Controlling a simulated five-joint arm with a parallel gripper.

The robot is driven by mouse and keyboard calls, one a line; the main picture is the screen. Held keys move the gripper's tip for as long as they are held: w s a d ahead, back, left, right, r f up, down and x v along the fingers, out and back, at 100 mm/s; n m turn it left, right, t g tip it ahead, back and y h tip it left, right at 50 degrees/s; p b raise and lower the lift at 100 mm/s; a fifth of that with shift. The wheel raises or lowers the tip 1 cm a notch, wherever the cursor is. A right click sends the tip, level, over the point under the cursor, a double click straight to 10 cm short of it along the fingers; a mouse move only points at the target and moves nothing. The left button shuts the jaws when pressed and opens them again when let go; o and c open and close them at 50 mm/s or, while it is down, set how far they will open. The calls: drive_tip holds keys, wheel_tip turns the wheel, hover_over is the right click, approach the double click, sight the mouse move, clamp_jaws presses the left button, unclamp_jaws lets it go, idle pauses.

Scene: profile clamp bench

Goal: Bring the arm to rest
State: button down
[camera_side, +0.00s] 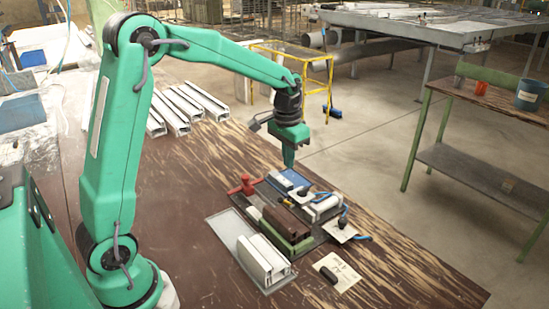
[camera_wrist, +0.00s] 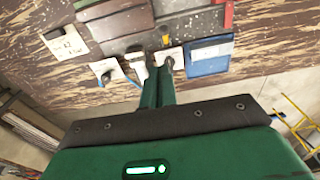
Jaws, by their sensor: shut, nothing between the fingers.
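My green arm reaches over the wooden bench (camera_side: 190,240) in the side view. My gripper (camera_side: 289,162) points down with its fingers together and nothing between them. It hangs near the far edge of the clamp fixture, close above the blue block (camera_side: 288,181); the exact gap is hard to tell. In the wrist view, the shut fingers of my gripper (camera_wrist: 158,70) reach toward the fixture, with the blue block (camera_wrist: 209,55) to their right. They hide part of the fixture behind them.
The fixture carries a red clamp handle (camera_side: 244,185) and a brown block on a green base (camera_side: 287,238). A grey tray (camera_side: 222,226) holds white profiles (camera_side: 263,258). A paper note (camera_side: 343,270) lies in front. More profiles (camera_side: 187,104) lie at the back left. The front right bench is clear.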

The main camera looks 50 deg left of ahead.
drive_tip(key=s+d+r+t, duration=0.2)
drive_tip(key=s+d+r, duration=0.2)
drive_tip(key=s+r, duration=0.55)
drive_tip(key=s+d+f+t, duration=0.1)
drive_tip(key=s+d+t, duration=0.1)
drive_tip(key=s, duration=1.1)
drive_tip(key=shift+d+f+t, duration=0.15)
drive_tip(key=shift+t, duration=0.25)
drive_tip(key=shift+s, duration=0.1)
